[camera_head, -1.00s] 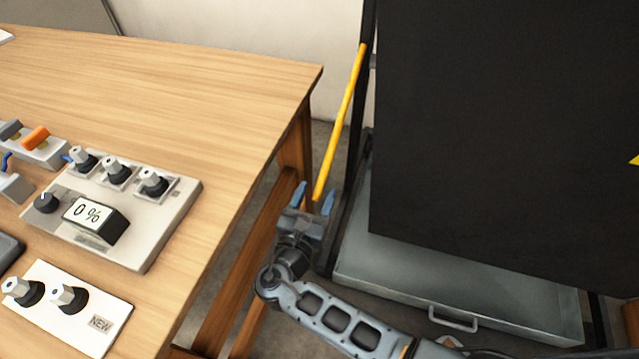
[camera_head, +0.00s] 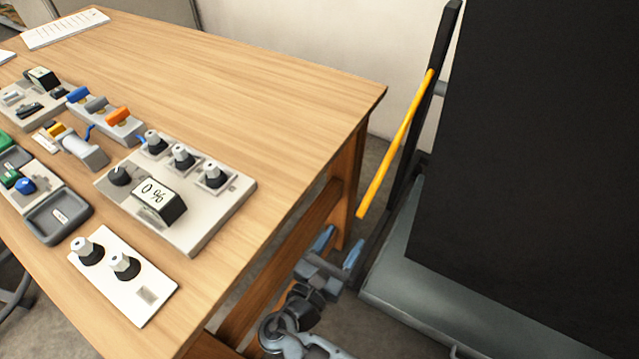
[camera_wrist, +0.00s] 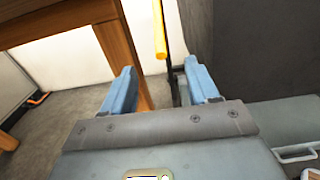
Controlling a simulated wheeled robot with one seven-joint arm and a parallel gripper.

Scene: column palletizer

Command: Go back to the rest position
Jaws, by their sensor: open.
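My gripper (camera_head: 338,249) is open and empty, with its two blue fingers apart. It is low in the gap between the wooden table and the black panel, below the lower end of a yellow bar (camera_head: 396,142). In the wrist view, my gripper (camera_wrist: 160,85) has nothing between its fingers. The yellow bar (camera_wrist: 159,32) hangs beyond and above the fingertips there, apart from them. Most of my arm is out of the head view.
The wooden table (camera_head: 270,75) on the left carries a white panel with a "0 %" display (camera_head: 160,198), a knob plate (camera_head: 135,290) and coloured switches. On the right stand a large black panel (camera_head: 540,150) and a grey metal base (camera_head: 400,290). Floor shows between.

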